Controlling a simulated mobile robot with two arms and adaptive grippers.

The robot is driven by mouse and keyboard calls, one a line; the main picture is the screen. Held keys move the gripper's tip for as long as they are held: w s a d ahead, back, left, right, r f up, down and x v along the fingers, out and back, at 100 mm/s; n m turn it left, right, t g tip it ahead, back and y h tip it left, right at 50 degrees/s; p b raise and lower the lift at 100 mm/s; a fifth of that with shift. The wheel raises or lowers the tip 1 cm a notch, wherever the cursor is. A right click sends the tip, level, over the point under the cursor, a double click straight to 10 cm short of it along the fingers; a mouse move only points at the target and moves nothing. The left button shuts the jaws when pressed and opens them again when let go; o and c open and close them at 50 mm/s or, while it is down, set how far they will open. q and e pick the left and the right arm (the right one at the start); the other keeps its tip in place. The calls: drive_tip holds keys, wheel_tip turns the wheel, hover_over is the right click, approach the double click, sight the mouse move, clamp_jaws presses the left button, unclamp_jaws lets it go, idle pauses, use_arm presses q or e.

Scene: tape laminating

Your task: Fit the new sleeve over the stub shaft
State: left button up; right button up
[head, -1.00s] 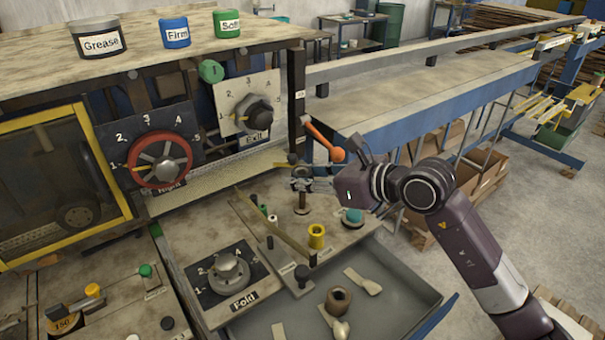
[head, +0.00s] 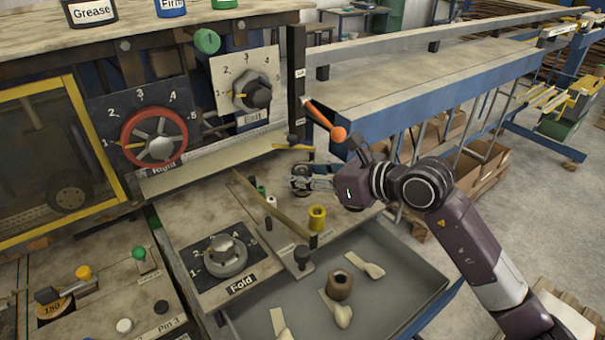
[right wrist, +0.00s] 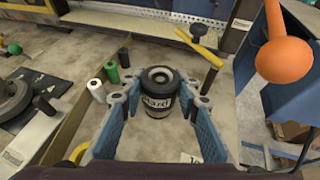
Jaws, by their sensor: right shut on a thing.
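My right gripper (head: 303,180) is low over the back of the bench top. In the right wrist view its blue fingers (right wrist: 158,108) are shut around a dark sleeve (right wrist: 158,95) with a white label reading "Hard". The sleeve is upright, with a grey ring and dark opening at its top. In the head view the sleeve (head: 299,189) is small and partly covered by the fingers. The stub shaft is not clearly visible now; whether the sleeve is around it I cannot tell. My left gripper is not in view.
An orange-knobbed lever (head: 327,121) rises close behind my right gripper. A yellow bushing (head: 317,218) and small green (head: 261,190) and white (head: 271,201) cylinders stand nearby. A brown ring (head: 340,285) lies in the open grey drawer (head: 385,285) in front.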

drive_tip(key=o, duration=1.2)
drive_tip(key=shift+o, duration=0.2)
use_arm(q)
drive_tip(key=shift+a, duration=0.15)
use_arm(e)
drive_tip(key=shift+d, duration=0.1)
drive_tip(key=v, duration=1.2)
drive_tip(key=shift+r, duration=0.1)
